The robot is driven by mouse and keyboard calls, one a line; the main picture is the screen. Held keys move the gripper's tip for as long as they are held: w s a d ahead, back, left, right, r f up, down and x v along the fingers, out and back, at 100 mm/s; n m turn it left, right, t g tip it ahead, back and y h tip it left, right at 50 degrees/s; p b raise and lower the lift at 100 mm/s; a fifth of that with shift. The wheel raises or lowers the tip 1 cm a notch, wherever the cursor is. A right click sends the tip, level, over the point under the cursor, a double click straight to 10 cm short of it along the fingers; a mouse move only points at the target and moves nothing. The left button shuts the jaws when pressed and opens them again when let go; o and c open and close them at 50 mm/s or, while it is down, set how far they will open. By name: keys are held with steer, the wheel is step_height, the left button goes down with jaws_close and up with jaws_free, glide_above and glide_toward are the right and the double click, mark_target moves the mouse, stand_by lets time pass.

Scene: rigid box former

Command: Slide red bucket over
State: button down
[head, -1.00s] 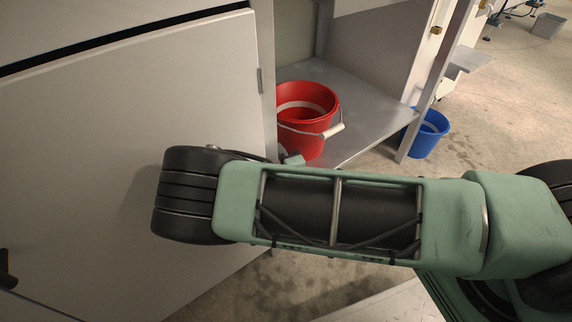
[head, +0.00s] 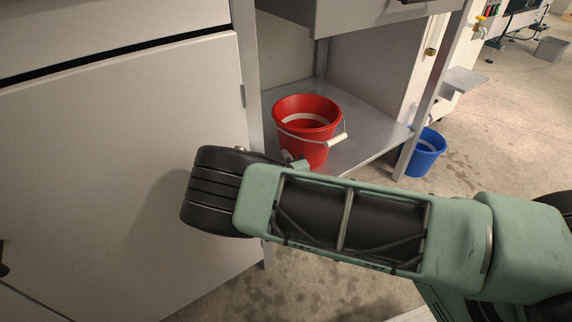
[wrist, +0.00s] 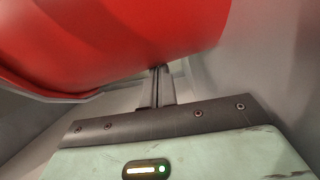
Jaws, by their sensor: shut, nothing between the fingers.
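The red bucket (head: 313,153) stands upright on a grey low shelf (head: 376,128) inside an open bay. Its wire handle with a white grip hangs to the front right. My gripper (head: 296,160) is at the bucket's front left, low near its base, partly hidden by my arm in the head view. In the wrist view the red bucket (wrist: 120,35) fills the top, and the fingers of my gripper (wrist: 160,72) are together with nothing between them. Their tips are at the bucket's lower edge; I cannot tell whether they touch it.
A closed cabinet door (head: 120,170) stands left of the bay. A thin post (head: 246,90) bounds the bay's left front, and another post (head: 430,100) its right. A blue bucket (head: 424,158) stands on the floor beyond. The shelf right of the red bucket is clear.

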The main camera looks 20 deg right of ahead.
steer(key=w+d+p, duration=0.1)
steer(key=w+d, duration=0.1)
steer(key=d, duration=0.5)
steer(key=w+d+p, duration=0.1)
steer(key=w+d, duration=0.1)
steer(key=d, duration=0.6)
steer(key=w+d+p, duration=0.1)
steer(key=w+d, duration=0.2)
steer(key=d, duration=0.4)
steer(key=shift+w+d+p, duration=0.1)
steer(key=shift+d+p, duration=0.1)
steer(key=shift+p, duration=0.2)
